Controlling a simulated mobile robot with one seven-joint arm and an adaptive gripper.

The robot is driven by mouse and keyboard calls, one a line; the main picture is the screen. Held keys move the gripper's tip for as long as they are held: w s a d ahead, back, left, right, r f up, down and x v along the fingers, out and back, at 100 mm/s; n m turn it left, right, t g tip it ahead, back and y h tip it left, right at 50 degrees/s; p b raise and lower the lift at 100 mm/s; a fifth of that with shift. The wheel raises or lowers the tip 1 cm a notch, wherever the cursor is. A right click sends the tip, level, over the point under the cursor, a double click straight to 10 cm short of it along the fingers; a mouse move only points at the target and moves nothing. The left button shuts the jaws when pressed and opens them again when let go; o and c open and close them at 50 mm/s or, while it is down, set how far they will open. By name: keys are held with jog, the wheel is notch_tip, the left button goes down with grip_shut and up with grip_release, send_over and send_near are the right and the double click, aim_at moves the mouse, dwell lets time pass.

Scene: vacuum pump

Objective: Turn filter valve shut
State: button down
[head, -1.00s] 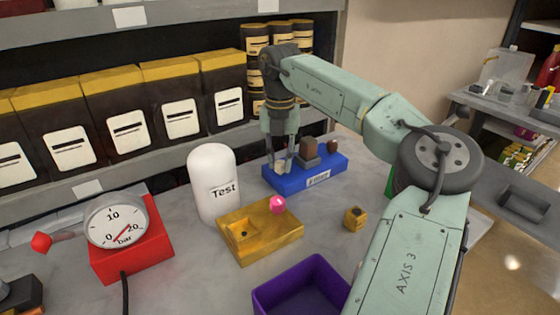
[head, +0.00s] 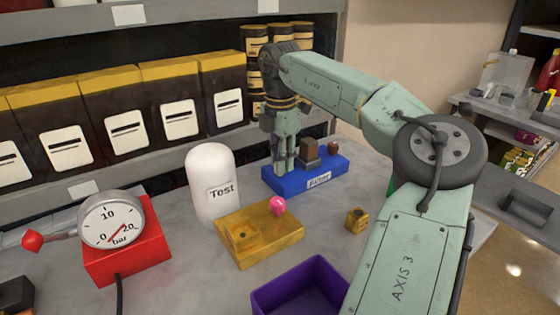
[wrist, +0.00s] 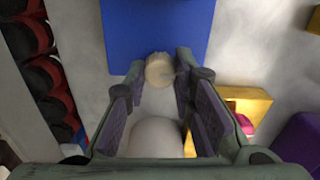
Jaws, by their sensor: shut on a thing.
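The blue base (head: 296,186) stands at the back right of the table and bears a label. A pale beige round knob (wrist: 159,69), which I take for the filter valve, is at the base's near edge in the wrist view. My gripper (head: 284,166) points down at the left end of the base. In the wrist view my gripper (wrist: 160,80) has its fingers on both sides of the knob, shut on it. In the head view the fingers largely hide the knob. A brown block on a grey mount (head: 309,152) and a small brown knob (head: 333,148) stand farther right on the base.
A white "Test" cylinder (head: 209,170) stands close left of my gripper. In front are a yellow block (head: 262,243) with a pink ball (head: 277,206), a small yellow cube (head: 356,220) and a purple bin (head: 262,302). A red gauge box (head: 130,252) is at left.

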jog(key=shift+m, duration=0.3)
dwell(0.4)
jog(key=c, duration=1.4)
grip_release()
jog(key=shift+o, duration=0.2)
notch_tip(320, 180, up, 12)
